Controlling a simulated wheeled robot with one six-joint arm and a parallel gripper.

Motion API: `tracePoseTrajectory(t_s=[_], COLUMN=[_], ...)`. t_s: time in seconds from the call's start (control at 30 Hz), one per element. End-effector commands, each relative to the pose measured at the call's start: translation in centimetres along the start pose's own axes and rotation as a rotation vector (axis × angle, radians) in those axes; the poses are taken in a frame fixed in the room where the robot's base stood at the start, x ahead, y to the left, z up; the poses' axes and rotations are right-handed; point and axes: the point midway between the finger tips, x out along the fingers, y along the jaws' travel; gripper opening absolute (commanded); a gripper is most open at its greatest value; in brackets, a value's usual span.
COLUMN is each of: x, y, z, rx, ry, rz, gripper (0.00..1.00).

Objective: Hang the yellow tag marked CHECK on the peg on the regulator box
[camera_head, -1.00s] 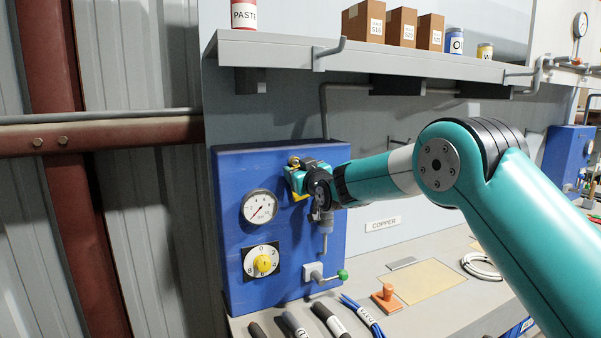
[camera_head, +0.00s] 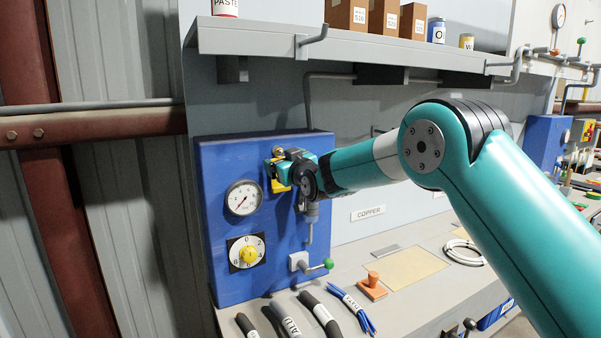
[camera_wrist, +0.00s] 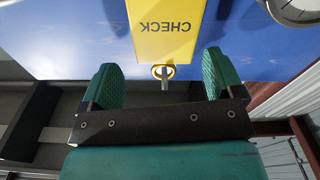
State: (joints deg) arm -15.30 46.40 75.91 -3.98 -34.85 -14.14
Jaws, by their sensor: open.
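The yellow tag marked CHECK (camera_wrist: 168,27) shows upside down in the wrist view, in front of the blue face of the regulator box (camera_head: 285,255). Its ring (camera_wrist: 164,72) appears around the grey peg (camera_wrist: 165,84), with the tag body hanging from it. In the head view a yellow part of the tag (camera_head: 281,180) shows beside my gripper (camera_head: 278,166). In the wrist view my gripper (camera_wrist: 160,65) is open, one green finger on each side of the ring and peg, with gaps to both. The peg's root is hidden.
A round gauge (camera_head: 244,197) and a dial with a yellow knob (camera_head: 247,252) sit on the box's face. A green-knobbed valve lever (camera_head: 315,264) juts out below my gripper. A shelf (camera_head: 350,50) runs above. Cable pieces (camera_head: 310,310) lie on the bench.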

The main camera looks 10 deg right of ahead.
Motion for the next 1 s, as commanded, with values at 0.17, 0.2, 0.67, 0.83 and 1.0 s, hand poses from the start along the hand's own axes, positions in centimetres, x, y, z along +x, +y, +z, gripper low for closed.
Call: tracePoseTrajectory(t_s=[0.17, 0.2, 0.67, 0.83, 1.0], x=[-2.9, -3.8, -14.2, -16.1, -18.0], y=[0.0, 0.0, 0.0, 0.0, -1.0], z=[0.3, 0.3, 0.3, 0.1, 0.5], rx=[-0.001, -0.001, 0.000, 0.000, 0.031], ry=[0.000, 0.002, 0.001, 0.002, -0.076], rz=[0.001, 0.001, 0.001, 0.001, -0.042], gripper=[0.87, 0.87, 0.87, 0.87, 0.87])
